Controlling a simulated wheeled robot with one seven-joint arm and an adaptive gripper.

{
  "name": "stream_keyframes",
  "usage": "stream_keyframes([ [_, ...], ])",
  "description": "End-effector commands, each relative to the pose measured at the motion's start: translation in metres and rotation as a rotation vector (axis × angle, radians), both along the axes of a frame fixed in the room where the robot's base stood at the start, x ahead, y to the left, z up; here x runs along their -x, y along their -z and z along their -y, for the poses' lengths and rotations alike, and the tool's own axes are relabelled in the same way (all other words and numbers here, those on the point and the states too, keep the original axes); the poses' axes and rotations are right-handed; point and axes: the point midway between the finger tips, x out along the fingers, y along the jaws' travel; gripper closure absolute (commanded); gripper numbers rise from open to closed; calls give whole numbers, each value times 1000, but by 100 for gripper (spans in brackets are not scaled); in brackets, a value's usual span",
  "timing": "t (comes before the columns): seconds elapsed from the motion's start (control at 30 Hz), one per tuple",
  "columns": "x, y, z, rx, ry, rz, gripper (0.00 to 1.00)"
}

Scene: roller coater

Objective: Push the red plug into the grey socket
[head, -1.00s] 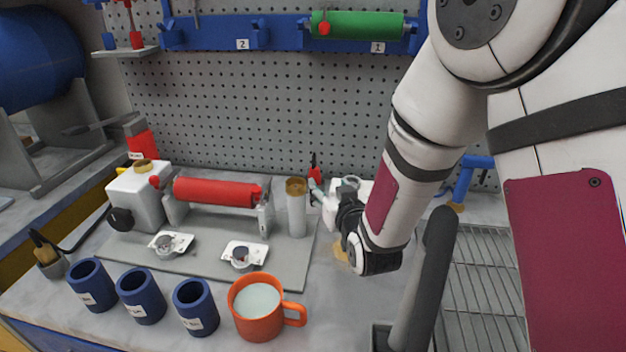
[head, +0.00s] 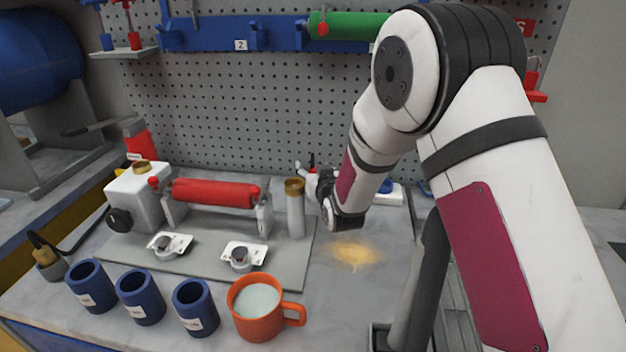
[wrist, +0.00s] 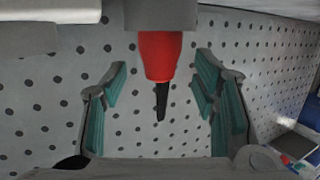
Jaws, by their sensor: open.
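In the wrist view, a red tapered piece with a black tip, which looks like the red plug (wrist: 160,55), sits between the fingers of my gripper (wrist: 163,64). My gripper is open, with a gap on both sides of it. The plug's wide end meets a grey block (wrist: 150,14) at the top edge, which may be the grey socket; I cannot tell how far in the plug is. In the head view, my gripper (head: 318,186) is at the back of the bench near the pegboard. Only a small dark and red bit of the plug (head: 312,164) shows there; the socket is hidden.
A grey cylinder with a brass top (head: 295,210) stands close left of my gripper. The red roller (head: 215,192) is further left. An orange mug (head: 258,318) and blue cups (head: 196,308) line the front. The bench around the yellow patch (head: 352,254) is clear.

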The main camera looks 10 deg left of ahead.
Motion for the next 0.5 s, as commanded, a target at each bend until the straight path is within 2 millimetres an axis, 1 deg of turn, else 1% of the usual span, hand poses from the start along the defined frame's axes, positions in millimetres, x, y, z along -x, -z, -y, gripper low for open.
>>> stream_keyframes([
  [0.03, -5, 2, -2, 0, 0, -1, 46],
  [0.13, -11, 3, -4, 0, 0, 0, 46],
  [0.37, -12, 3, -5, 0, 0, -1, 46],
  [0.47, -12, 3, -5, 0, 0, -1, 66],
  [0.5, -12, 3, -5, 0, 0, -1, 76],
])
